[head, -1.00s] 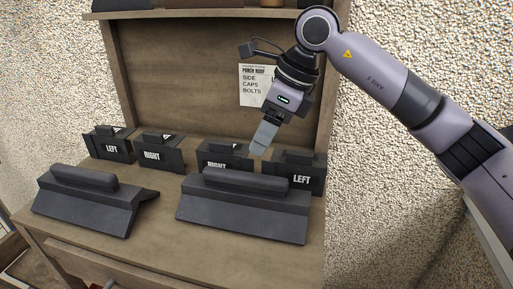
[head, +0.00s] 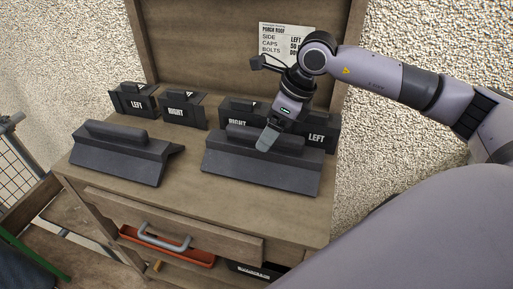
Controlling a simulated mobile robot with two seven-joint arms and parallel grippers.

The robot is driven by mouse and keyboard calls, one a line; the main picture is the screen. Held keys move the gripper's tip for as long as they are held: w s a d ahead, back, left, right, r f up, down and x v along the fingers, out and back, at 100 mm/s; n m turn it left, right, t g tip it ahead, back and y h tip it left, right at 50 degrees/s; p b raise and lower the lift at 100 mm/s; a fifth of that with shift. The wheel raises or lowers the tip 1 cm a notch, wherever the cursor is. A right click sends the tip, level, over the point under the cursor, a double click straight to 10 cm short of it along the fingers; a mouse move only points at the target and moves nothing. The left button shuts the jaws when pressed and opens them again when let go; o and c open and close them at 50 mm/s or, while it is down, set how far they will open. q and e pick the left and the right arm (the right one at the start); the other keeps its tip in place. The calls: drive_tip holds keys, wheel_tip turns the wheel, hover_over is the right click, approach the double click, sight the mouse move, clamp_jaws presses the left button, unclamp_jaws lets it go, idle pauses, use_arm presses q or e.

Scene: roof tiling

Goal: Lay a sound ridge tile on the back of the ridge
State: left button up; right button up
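Two dark grey ridge tiles with a raised bar along the top lie on a wooden bench. One is the left ridge tile (head: 115,161); the other is the right ridge tile (head: 255,172). I see no clear crack on either, but their far sides are hidden. My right gripper (head: 267,138) points down at the raised bar of the right ridge tile, its fingertips overlapping the bar in the picture. I cannot tell whether they touch it or how far apart they are. My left gripper is out of view. The roof ridge is not in view.
Several dark end pieces marked LEFT (head: 134,103) or RIGHT stand behind the tiles. A paper list (head: 285,38) hangs on the back board (head: 205,45). Below the bench top are a drawer front (head: 215,240) with a grey handle (head: 163,238) and a red tray (head: 200,259).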

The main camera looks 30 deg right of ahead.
drive_tip(key=x, duration=0.5)
drive_tip(key=shift+w+f, duration=0.1)
drive_tip(key=shift+w, duration=0.15)
clamp_jaws()
drive_tip(key=shift+w+r+p, duration=0.15)
drive_tip(key=shift+r+p, duration=0.1)
drive_tip(key=shift+p, duration=0.05)
